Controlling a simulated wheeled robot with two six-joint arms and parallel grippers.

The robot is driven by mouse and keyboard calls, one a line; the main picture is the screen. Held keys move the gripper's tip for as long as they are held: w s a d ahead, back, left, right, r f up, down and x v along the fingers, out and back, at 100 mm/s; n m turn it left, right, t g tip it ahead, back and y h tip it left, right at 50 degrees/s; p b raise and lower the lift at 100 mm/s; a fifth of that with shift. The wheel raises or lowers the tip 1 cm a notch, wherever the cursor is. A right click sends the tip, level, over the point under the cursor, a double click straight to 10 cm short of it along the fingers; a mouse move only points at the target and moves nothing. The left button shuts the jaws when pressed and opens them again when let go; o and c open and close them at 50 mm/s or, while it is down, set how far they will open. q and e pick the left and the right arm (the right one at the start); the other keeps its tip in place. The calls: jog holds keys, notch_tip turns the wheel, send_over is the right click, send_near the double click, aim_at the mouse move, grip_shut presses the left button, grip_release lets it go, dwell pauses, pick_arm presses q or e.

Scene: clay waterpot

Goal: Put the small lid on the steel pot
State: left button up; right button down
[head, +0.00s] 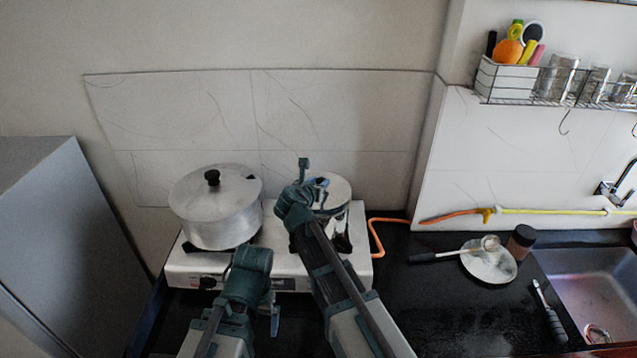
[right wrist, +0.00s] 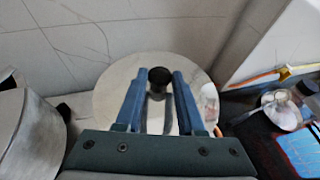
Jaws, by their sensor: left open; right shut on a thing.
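The small lid (head: 338,190) is a round pale metal disc with a dark knob, and it also shows in the right wrist view (right wrist: 112,98). My right gripper (head: 321,182) is shut on the lid's knob, with a blue finger on each side of it in the wrist view (right wrist: 159,80). The shiny steel pot (head: 343,228) stands on the right side of the stove, directly under the lid, partly hidden by my right arm. I cannot tell whether the lid touches its rim. My left gripper (head: 275,319) is open and empty in front of the stove.
A large aluminium pot (head: 215,215) with its own black-knobbed lid stands on the left of the white stove (head: 182,270). A plate (head: 490,268), brown jar (head: 521,240) and sink (head: 590,290) are at right.

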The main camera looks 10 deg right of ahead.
pick_arm(q)
jog(key=shift+f+b, duration=0.4)
jog(key=shift+f, duration=0.4)
pick_arm(e)
jog(key=shift+f, duration=0.85)
pick_arm(q)
jog(key=shift+f+b, duration=0.65)
pick_arm(e)
jog(key=shift+f, duration=0.65)
pick_arm(q)
jog(key=shift+s+f, duration=0.1)
jog(key=shift+f, duration=0.05)
pick_arm(e)
jog(key=shift+s+f, duration=0.1)
jog(key=shift+f, duration=0.05)
jog(key=shift+c, duration=2.2)
grip_release()
